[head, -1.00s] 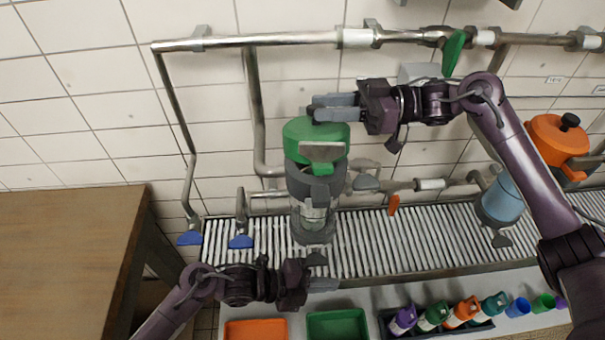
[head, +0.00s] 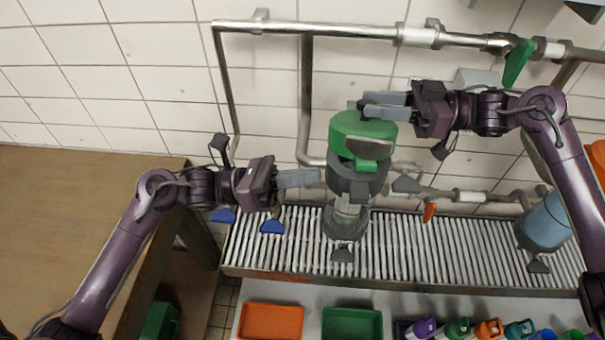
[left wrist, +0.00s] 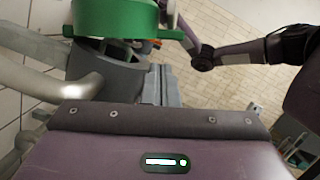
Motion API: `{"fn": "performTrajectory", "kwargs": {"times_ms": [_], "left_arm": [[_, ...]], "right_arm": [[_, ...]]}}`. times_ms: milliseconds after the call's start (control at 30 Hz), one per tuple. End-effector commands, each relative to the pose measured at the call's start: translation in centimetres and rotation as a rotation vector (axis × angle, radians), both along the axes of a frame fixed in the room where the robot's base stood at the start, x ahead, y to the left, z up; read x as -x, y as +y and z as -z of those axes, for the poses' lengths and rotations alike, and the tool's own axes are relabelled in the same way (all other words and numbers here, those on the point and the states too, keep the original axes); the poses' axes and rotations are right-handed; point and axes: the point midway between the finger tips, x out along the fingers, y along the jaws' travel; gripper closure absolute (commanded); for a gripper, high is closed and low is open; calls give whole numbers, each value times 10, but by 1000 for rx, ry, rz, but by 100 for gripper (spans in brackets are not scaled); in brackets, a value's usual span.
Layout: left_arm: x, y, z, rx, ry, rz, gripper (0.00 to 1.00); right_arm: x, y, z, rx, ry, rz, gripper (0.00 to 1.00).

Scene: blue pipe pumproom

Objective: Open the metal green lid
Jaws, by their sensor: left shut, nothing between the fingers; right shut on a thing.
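The green metal lid (head: 350,129) sits on top of a grey cylindrical vessel (head: 352,183) that stands on the slatted rack. The lid also shows at the top of the left wrist view (left wrist: 113,17). My right gripper (head: 366,106) is at the top of the lid and shut on a part of it; the fingers hide the held part. My left gripper (head: 316,178) is shut and empty, just left of the vessel's grey collar below the lid. Whether its fingertips touch the vessel I cannot tell.
Metal pipes (head: 307,90) run along the tiled wall behind the vessel. Blue valve handles (head: 271,227) hang below my left gripper. A wooden table (head: 70,210) stands at left. Orange (head: 270,322) and green trays (head: 352,325) and several bottles line the front.

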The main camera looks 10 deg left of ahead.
Motion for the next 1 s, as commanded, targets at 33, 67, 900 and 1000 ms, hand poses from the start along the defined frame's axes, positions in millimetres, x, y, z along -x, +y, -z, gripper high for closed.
{"fn": "performTrajectory", "kwargs": {"times_ms": [33, 67, 900, 1000], "left_arm": [[-1, -11, -4, 6, -1, 2, 100], [-1, -16, -5, 5, -1, 2, 100], [-7, -66, -18, -4, 1, 1, 100], [-10, -65, -28, -3, -2, 1, 100]], "right_arm": [[-1, 0, 3, 6, 4, 4, 100], [-1, 0, 3, 6, 4, 4, 100], [-1, 0, 4, 6, 7, 3, 100], [0, 0, 4, 6, 8, 3, 100]]}}
